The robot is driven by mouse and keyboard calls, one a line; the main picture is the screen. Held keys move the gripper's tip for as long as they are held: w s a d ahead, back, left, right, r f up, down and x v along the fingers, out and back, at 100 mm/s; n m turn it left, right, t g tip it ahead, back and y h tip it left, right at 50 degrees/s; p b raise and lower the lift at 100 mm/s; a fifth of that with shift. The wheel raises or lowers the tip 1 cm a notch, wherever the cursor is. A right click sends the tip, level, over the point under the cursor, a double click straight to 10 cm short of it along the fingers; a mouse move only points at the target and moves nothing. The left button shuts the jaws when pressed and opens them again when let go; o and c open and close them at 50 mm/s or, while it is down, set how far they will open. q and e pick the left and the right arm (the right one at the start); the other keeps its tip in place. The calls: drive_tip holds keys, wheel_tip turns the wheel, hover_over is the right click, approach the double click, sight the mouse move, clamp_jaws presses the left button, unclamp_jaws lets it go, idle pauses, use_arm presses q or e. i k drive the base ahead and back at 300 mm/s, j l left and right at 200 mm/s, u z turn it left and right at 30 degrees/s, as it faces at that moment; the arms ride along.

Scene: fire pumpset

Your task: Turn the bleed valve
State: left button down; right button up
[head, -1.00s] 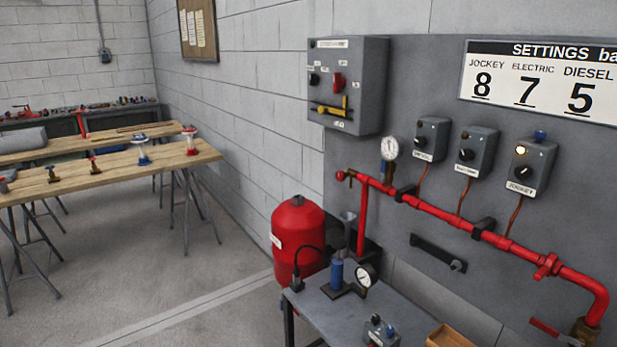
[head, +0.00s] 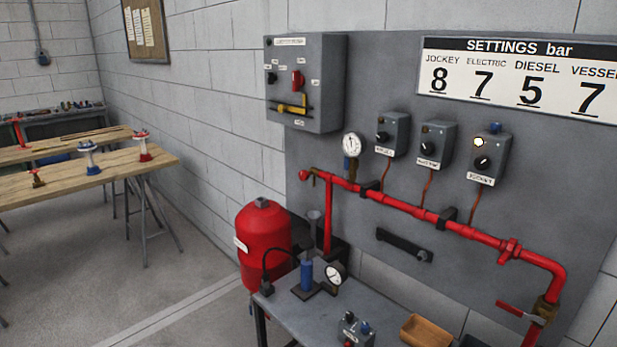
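A red pipe (head: 420,208) runs along the grey wall panel in the head view. A lever valve with a red handle (head: 516,310) and a brass body (head: 545,309) sits on its down-going right end. A red fitting (head: 509,249) sits on the pipe near the bend. A small tap-like fitting (head: 305,175) is at the pipe's left end. No label shows which of these is the bleed valve. A round pressure gauge (head: 352,145) stands above the pipe. Neither of my grippers is in view.
A grey bench (head: 285,318) below the panel holds a blue cylinder (head: 306,275), a gauge (head: 335,273), a small switch box (head: 355,330) and a wooden tray (head: 427,332). A red tank (head: 264,245) stands beside it. Wooden trestle tables (head: 90,178) are at left. Floor between is clear.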

sight(303, 175)
drive_tip(key=i+j, duration=0.15)
drive_tip(key=i, duration=0.25)
drive_tip(key=i+j+z, duration=0.7)
drive_tip(key=j+z, duration=0.25)
drive_tip(key=z, duration=0.4)
